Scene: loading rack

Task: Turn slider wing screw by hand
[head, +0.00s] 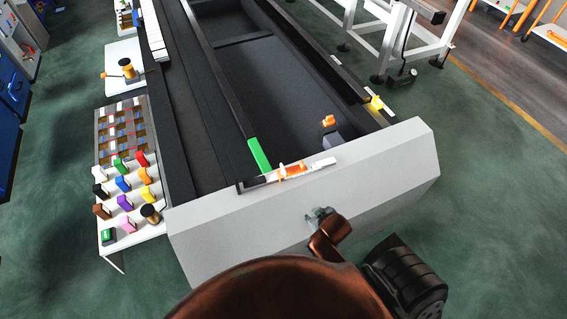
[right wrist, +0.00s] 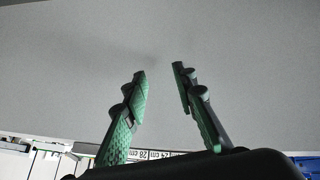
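An orange slider piece (head: 291,170) sits on a pale scale strip along the top edge of the rack's light grey end panel (head: 385,170). Its small screw parts are too small to make out. Another orange piece (head: 328,121) stands inside the rack on a dark block. My right gripper (head: 319,214) is in front of the end panel, below the orange slider piece, and apart from it. In the right wrist view its two green-padded fingers (right wrist: 159,71) are spread with nothing between them. Plain grey surface fills the view beyond them. My left gripper is not in view.
A white table (head: 148,232) with coloured blocks and a sorting tray (head: 112,122) stands left of the rack. A yellow piece (head: 375,103) sits on the rack's right rail. A white metal frame (head: 395,35) stands behind right. The green floor is clear at right.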

